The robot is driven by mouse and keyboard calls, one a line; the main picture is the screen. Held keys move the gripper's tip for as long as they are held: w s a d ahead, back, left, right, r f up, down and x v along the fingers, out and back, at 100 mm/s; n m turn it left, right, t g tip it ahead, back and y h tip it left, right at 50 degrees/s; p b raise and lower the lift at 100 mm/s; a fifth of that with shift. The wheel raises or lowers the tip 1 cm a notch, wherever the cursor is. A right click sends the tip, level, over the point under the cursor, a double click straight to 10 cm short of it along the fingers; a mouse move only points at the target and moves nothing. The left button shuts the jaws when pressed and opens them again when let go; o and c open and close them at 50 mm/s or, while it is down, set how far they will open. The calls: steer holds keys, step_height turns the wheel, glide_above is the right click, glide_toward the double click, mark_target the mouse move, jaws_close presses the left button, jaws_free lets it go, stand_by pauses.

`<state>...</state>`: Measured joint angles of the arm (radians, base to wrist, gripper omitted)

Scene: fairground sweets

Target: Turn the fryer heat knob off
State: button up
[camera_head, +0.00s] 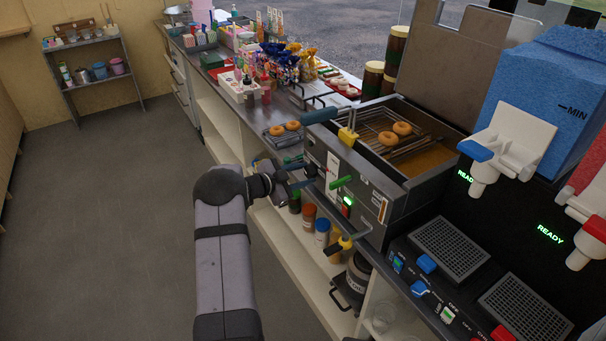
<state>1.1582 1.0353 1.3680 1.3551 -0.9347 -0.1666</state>
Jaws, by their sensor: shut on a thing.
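The fryer (375,205) stands at the counter's edge in the middle of the view, with its front panel facing my arm. Its open vat holds brown oil and a wire rack with two doughnuts (395,133). My gripper (306,174) is at the left part of that panel, shut on what looks like the dark fryer heat knob (311,169). The fingers and the arm's end hide most of the knob, so its pointer cannot be read. To its right on the panel are a green lever (341,182) and a switch lit green (347,200).
A blue-handled basket (322,115) and a yellow clip (347,137) are at the fryer's rim. Bottles (322,232) stand on the shelf beneath. Drink dispensers (510,140) are at right. The floor at left is clear.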

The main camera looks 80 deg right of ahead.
steer(key=o, duration=1)
steer(key=shift+o, duration=0.2)
steer(key=b+v, duration=0.2)
steer(key=v, duration=0.5)
steer(key=shift+a, duration=0.15)
steer(key=shift+w, duration=0.1)
